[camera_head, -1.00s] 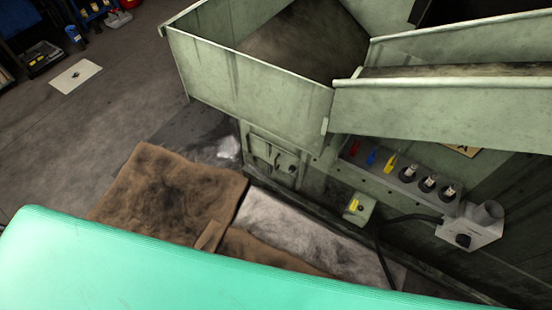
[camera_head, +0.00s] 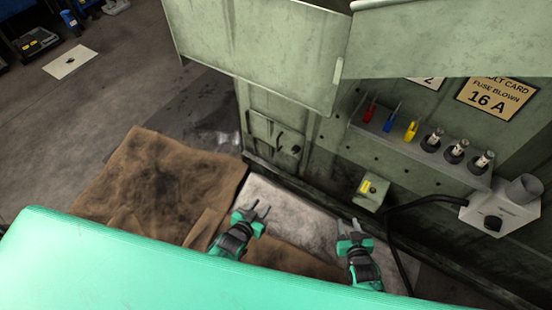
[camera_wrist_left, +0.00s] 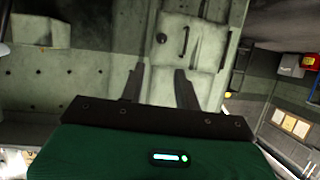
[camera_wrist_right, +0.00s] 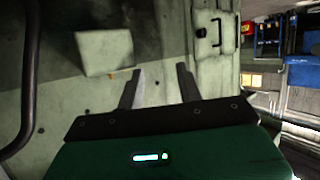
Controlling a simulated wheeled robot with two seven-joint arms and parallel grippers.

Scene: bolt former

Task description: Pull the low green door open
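The low green door (camera_head: 275,139) is a small panel with a dark handle (camera_head: 281,142) at the bottom of the green machine, below the hopper. It looks shut. In the left wrist view the door (camera_wrist_left: 190,52) and its handle (camera_wrist_left: 186,41) are straight ahead, beyond the fingers. My left gripper (camera_head: 257,212) is open and empty, in front of the door and apart from it. My right gripper (camera_head: 352,225) is open and empty, farther right, near the yellow-labelled box. The door handle (camera_wrist_right: 216,32) also shows at the upper right of the right wrist view.
A shelf (camera_head: 408,146) with fuses and coloured pieces sticks out at right. A small green box (camera_head: 371,192) and a grey socket box (camera_head: 497,214) with a black cable are below it. The green hopper (camera_head: 262,45) overhangs the door.

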